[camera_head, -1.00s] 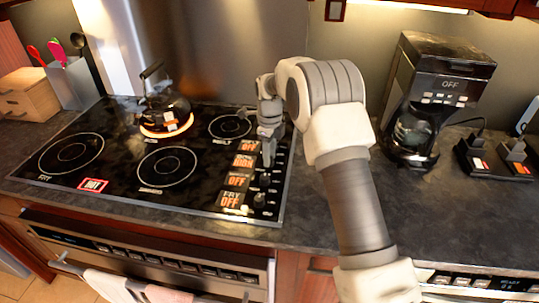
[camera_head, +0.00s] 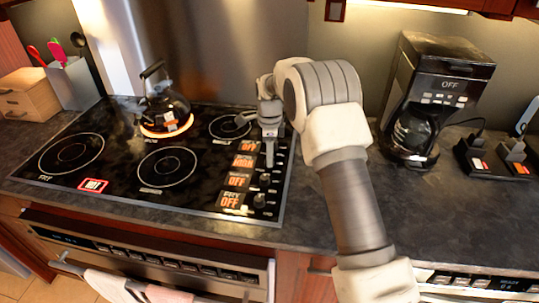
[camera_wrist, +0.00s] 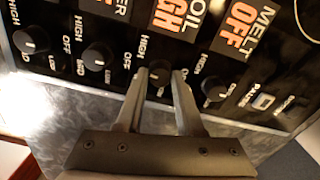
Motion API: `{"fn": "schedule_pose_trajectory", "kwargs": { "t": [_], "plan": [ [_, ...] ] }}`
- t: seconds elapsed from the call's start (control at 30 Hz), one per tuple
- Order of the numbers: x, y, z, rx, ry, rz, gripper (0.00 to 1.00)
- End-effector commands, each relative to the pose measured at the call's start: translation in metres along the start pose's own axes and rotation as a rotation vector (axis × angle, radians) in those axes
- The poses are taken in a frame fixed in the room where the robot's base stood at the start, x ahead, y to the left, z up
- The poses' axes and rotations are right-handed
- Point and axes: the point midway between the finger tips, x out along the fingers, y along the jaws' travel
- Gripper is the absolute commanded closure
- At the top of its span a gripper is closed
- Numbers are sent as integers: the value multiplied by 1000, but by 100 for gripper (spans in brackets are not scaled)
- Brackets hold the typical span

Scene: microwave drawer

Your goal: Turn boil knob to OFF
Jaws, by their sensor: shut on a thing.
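The boil knob (camera_wrist: 159,77) is a small black round knob between my fingertips in the wrist view. My gripper (camera_wrist: 161,76) points down at the cooktop and is shut on this knob, one finger on each side. It also shows in the head view (camera_head: 269,163), where it hides the knob. The boil display (camera_wrist: 178,18) glows orange-red and reads HIGH; it shows in the head view too (camera_head: 244,161). A dark kettle (camera_head: 166,110) sits on the glowing orange back-left burner.
The melt knob (camera_wrist: 215,89) is close on the right; two other knobs (camera_wrist: 97,55) (camera_wrist: 31,39) are on the left. The melt display (camera_wrist: 246,22) reads OFF. A coffee maker (camera_head: 428,105) stands right of the cooktop (camera_head: 115,145).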

Motion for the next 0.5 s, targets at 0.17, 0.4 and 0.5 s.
{"fn": "schedule_pose_trajectory", "kwargs": {
  "t": [0.17,0.4,0.5],
  "plan": [
    [-1,-1,0,-168,-1,-2,100],
    [-1,-1,0,-396,-1,-3,100],
    [-1,-1,1,-492,-1,-3,100]
  ]
}}
